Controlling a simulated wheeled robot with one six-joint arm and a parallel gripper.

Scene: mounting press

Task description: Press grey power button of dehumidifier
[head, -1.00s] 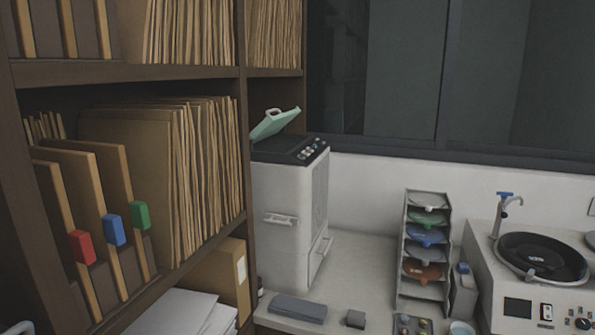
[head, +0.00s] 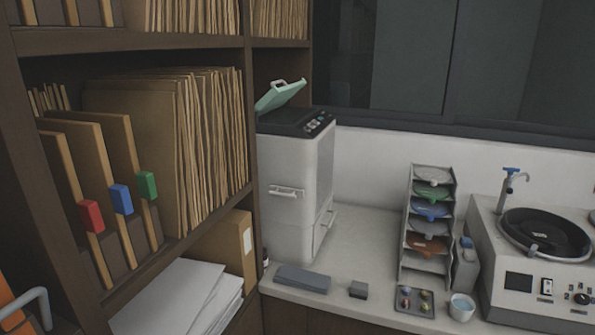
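The dehumidifier (head: 290,190) is a tall pale grey box with a dark top, standing on the counter just right of the shelf in the head view. Its green lid or flap (head: 280,95) stands tilted up at the back left of the top. A control panel (head: 318,123) with several small buttons lies on the right of the dark top. The buttons are too small to tell which one is the grey power button. My gripper is not in view.
A wooden shelf (head: 253,130) with folders fills the left side, close to the dehumidifier. On the counter (head: 350,225) are a dark grey block (head: 302,278), a rack of coloured discs (head: 428,220), a small tray (head: 415,300), a white cup (head: 461,307) and a polishing machine (head: 535,260).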

